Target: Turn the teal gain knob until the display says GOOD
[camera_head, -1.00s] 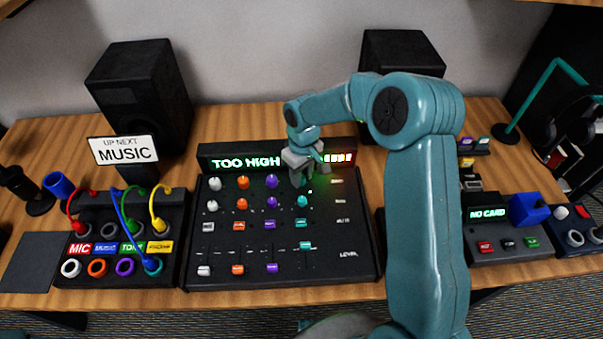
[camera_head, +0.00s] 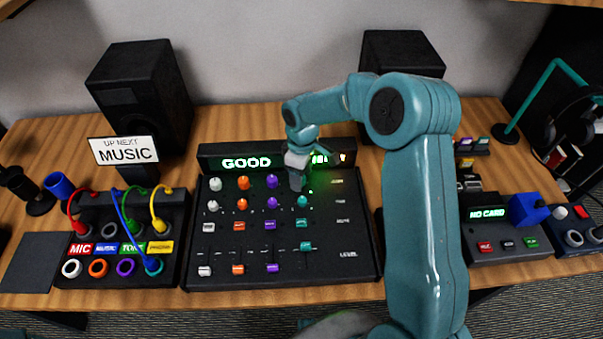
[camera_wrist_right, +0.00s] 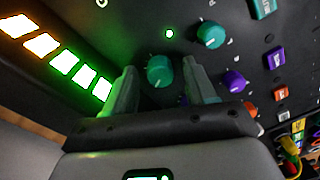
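The display (camera_head: 246,162) at the top of the black mixer reads GOOD in green. My right gripper (camera_head: 297,181) is over the top of the mixer's teal column and hides the top teal knob in the head view. In the right wrist view the teal gain knob (camera_wrist_right: 160,71) lies between the two fingers of my right gripper (camera_wrist_right: 161,66). The fingers are apart, with a visible gap on each side of the knob. A second teal knob (camera_head: 302,201) sits just below in the column. My left gripper is not in view.
The mixer (camera_head: 335,262) also carries white, orange and purple knobs and several sliders. A cable patch box (camera_head: 180,225) stands to its left. A card unit (camera_head: 497,251) reading NO CARD is at the right. Two black speakers (camera_head: 140,95) stand behind.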

